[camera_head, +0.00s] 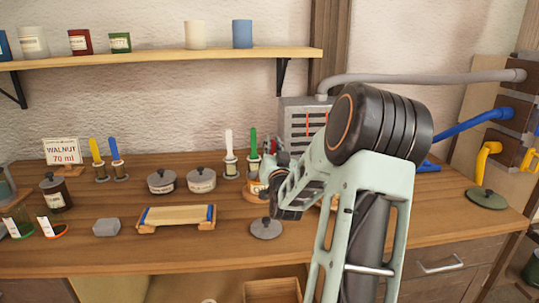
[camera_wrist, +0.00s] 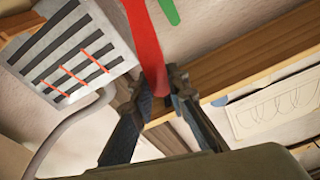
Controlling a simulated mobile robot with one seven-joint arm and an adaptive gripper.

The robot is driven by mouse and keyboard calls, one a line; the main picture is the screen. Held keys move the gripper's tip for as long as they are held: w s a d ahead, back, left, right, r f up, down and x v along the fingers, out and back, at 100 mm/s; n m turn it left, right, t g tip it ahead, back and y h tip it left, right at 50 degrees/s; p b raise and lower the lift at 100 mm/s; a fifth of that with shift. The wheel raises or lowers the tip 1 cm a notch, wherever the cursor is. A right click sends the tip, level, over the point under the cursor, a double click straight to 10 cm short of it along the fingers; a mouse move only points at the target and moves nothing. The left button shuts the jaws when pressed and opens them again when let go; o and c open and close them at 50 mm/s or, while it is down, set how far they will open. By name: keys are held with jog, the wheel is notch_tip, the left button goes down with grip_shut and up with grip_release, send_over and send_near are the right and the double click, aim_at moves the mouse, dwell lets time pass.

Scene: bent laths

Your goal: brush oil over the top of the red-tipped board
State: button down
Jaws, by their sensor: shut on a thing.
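My gripper (camera_wrist: 160,92) is shut on a red handle (camera_wrist: 148,40), seen between the two fingers in the wrist view. In the head view my gripper (camera_head: 268,168) is low over the back of the bench, beside the green-handled brush (camera_head: 253,143); the lower end of the red-handled tool is hidden. A pale board (camera_head: 178,215) lies across a wooden stand at the front of the bench, and its visible tips are blue. I see no red-tipped board; my arm hides part of the bench. An orange-brown pot (camera_head: 256,189) stands just below my gripper.
Yellow (camera_head: 96,150), blue (camera_head: 115,148) and white (camera_head: 229,142) brushes stand in holders along the back. A vented grey box (camera_head: 300,120) stands behind my arm.

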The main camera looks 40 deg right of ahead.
jog(key=shift+r, duration=0.1)
jog(key=shift+r+p, duration=2.15)
jog(key=shift+r, duration=2.1)
